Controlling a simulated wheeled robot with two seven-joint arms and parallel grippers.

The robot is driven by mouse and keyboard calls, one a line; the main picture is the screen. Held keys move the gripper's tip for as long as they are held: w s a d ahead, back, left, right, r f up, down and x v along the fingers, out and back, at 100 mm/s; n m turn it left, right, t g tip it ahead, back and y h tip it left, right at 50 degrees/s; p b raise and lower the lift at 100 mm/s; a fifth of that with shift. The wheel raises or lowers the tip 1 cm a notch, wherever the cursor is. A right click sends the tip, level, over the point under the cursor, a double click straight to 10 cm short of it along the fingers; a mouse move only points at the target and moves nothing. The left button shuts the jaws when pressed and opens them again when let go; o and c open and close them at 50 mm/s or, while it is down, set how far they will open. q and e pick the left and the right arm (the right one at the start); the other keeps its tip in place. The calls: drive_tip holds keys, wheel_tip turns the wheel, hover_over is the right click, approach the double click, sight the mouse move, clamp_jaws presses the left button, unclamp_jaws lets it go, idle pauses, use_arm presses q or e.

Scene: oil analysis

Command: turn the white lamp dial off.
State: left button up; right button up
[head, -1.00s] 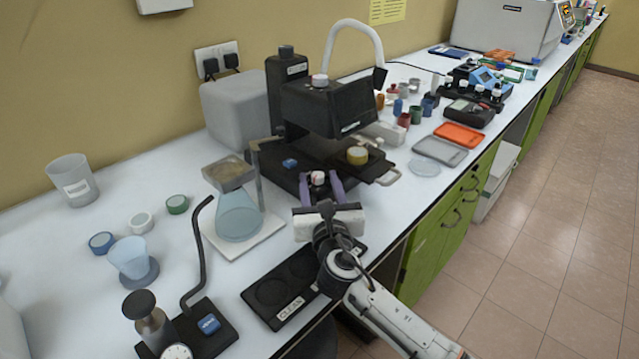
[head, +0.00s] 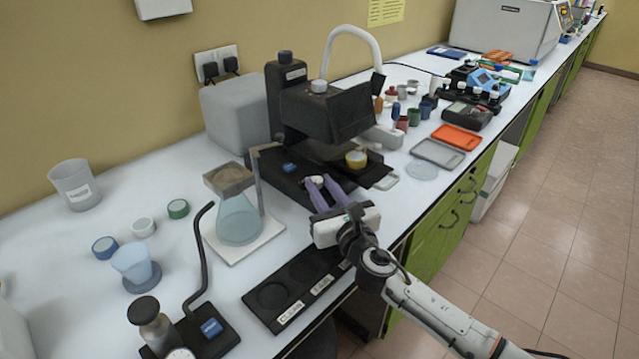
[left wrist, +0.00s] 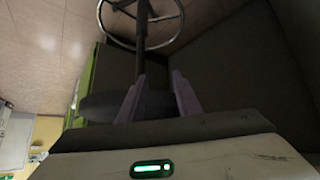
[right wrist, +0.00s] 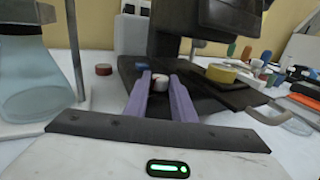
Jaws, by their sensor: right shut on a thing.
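A white dial (head: 316,180) sits low at the front of a black lamp instrument (head: 330,108). My right gripper (head: 319,179), with lavender fingers, comes at it from the front right and is shut on it. In the right wrist view the white dial (right wrist: 160,83) shows between the fingertips (right wrist: 161,80), partly hidden by them. A small pale knob (head: 319,86) is on top of the instrument. My left gripper (left wrist: 157,95) is away from the bench, and its fingers are apart with nothing held.
A flask of bluish liquid (head: 238,218) stands on a white plate left of my right gripper. A black tray (head: 272,296) lies in front. A dark stool (left wrist: 100,105) is below my left gripper.

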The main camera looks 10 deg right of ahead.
drive_tip(key=n+y, duration=0.2)
drive_tip(key=y, duration=0.1)
drive_tip(key=shift+d+f+g+b, duration=0.15)
drive_tip(key=shift+d+g+b, duration=0.2)
drive_tip(key=shift+g+b, duration=0.05)
drive_tip(key=shift+w+n+g+y+b, duration=0.1)
drive_tip(key=shift+n+g+y+b, duration=0.35)
drive_tip(key=shift+y, duration=0.35)
drive_tip(key=shift+n, duration=0.25)
drive_tip(key=o, duration=1.1)
drive_tip(key=shift+c, duration=0.2)
drive_tip(key=v, duration=0.9)
drive_tip(key=shift+d+f+b, duration=0.1)
drive_tip(key=shift+b, duration=0.25)
drive_tip(key=shift+s+d, duration=0.3)
drive_tip(key=shift+s, duration=0.3)
